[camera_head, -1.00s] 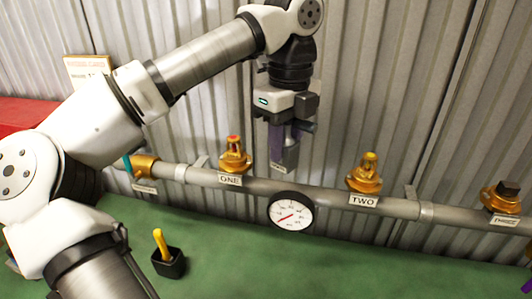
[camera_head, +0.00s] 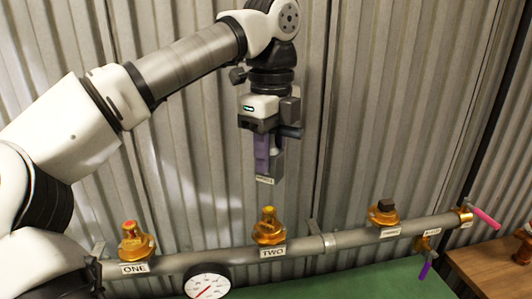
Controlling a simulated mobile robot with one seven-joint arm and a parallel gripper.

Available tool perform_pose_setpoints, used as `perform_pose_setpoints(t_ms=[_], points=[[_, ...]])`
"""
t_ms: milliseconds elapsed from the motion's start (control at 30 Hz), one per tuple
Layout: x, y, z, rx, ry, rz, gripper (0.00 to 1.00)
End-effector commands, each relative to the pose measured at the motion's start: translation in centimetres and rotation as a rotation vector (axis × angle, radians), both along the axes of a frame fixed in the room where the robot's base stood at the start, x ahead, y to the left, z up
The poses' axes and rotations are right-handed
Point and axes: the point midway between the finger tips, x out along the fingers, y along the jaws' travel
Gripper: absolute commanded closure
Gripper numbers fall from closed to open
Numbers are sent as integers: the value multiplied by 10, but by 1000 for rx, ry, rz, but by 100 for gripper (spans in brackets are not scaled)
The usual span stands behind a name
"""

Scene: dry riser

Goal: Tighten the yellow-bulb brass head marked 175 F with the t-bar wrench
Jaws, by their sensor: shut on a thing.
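The yellow-bulb brass head (camera_head: 268,228) stands upright on the grey pipe above the plate marked TWO (camera_head: 272,252). No 175 F marking is readable on it. My gripper (camera_head: 264,150) is above the yellow-bulb head, apart from it, pointing down. It is shut on what appears to be the t-bar wrench (camera_head: 291,132), whose dark bar sticks out to the right. Below the fingers a grey lower part with a small label hangs down, with a clear gap above the head. My fingers hide much of the wrench.
A red-bulb brass head (camera_head: 133,240) stands at ONE. A brass fitting with a dark cap (camera_head: 383,212) stands right of TWO. A gauge (camera_head: 207,284) hangs below the pipe. Pink (camera_head: 486,217) and purple (camera_head: 425,269) levers are at the right end, near a wooden bench (camera_head: 485,268).

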Motion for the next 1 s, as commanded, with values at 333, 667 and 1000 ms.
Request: perform_pose_setpoints(t_ms=[333,667,1000], points=[[0,0,2,-1,-1,19,100],[0,0,-27,-1,-1,18,100],[0,0,-54,-1,-1,19,100]])
